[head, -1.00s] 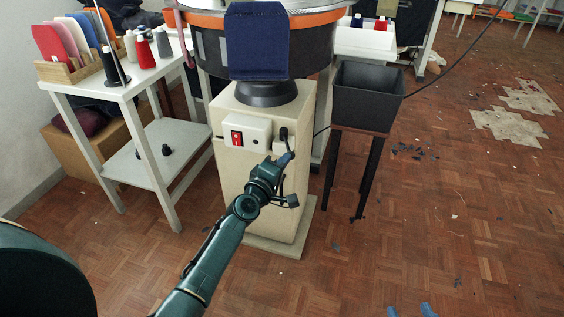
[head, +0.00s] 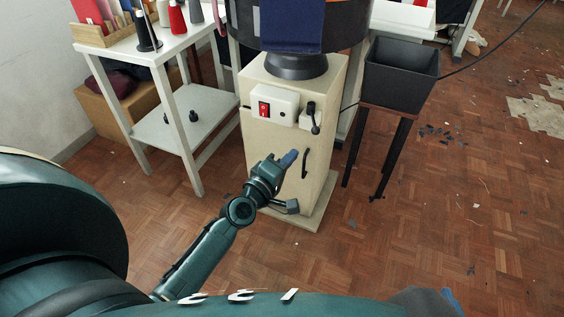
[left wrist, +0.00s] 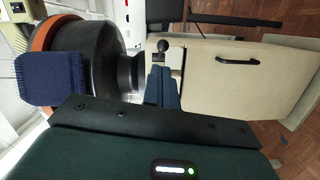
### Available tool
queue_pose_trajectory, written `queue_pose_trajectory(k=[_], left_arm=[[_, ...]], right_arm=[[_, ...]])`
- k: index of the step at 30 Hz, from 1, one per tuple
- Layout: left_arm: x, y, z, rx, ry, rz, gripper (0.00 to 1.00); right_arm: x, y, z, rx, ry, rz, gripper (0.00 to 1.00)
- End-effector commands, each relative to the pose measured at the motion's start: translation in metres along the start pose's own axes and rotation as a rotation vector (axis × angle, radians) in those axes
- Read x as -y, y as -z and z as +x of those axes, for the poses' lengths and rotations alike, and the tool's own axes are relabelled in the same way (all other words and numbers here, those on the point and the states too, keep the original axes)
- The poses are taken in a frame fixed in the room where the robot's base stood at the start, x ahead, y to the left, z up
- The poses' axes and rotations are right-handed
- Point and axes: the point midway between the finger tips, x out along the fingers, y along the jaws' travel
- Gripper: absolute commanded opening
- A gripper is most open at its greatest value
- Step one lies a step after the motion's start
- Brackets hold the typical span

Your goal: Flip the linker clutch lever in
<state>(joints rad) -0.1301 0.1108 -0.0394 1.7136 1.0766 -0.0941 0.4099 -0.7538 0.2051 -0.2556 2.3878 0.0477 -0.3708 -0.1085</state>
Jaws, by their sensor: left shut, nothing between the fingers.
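The machine's beige column (head: 270,178) stands ahead. The black clutch lever (head: 314,121) sits on a white plate at the column's upper right, beside the red switch. A dark part shows at its upper end and a small knob at its lower end; how far it is flipped is hard to tell. In the left wrist view a round black lever knob (left wrist: 163,46) shows just beyond the fingertips. My left gripper (head: 290,158) is shut and empty, below and left of the lever in the head view. Its blue fingers (left wrist: 162,85) are together. A blue-tipped part, possibly my right gripper (head: 449,297), shows at the bottom edge.
The switch box (head: 275,105) is left of the lever. A black door handle (head: 305,163) is below it. A dark bin (head: 402,75) on a stand is to the right. A white cart (head: 163,55) with thread cones is to the left. Open parquet floor lies at right.

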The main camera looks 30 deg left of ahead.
Motion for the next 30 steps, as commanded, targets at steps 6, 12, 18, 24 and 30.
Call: queue_pose_trajectory(k=[6, 12, 18, 24, 30], left_arm=[[0.0, 0.001, -0.027, -0.002, 0.0, 0.001, 0.0], [0.0, 0.002, -0.031, -0.003, 0.0, 0.0, 0.0], [0.0, 0.002, -0.031, -0.004, 0.0, 0.0, 0.0], [0.0, 0.002, -0.031, -0.004, 0.0, 0.002, 0.0], [-0.025, -0.012, -0.047, 0.051, 0.033, 0.138, 0.0]], right_arm=[[-0.001, 0.001, -0.001, -0.002, -0.002, 0.003, 0.43], [0.0, 0.0, -0.002, 0.001, 0.0, 0.005, 0.43], [0.001, 0.0, -0.002, 0.002, 0.002, 0.006, 0.43], [0.002, 0.002, -0.001, 0.0, 0.003, 0.008, 0.43], [0.001, 0.023, -0.007, 0.021, 0.003, 0.016, 0.43]])
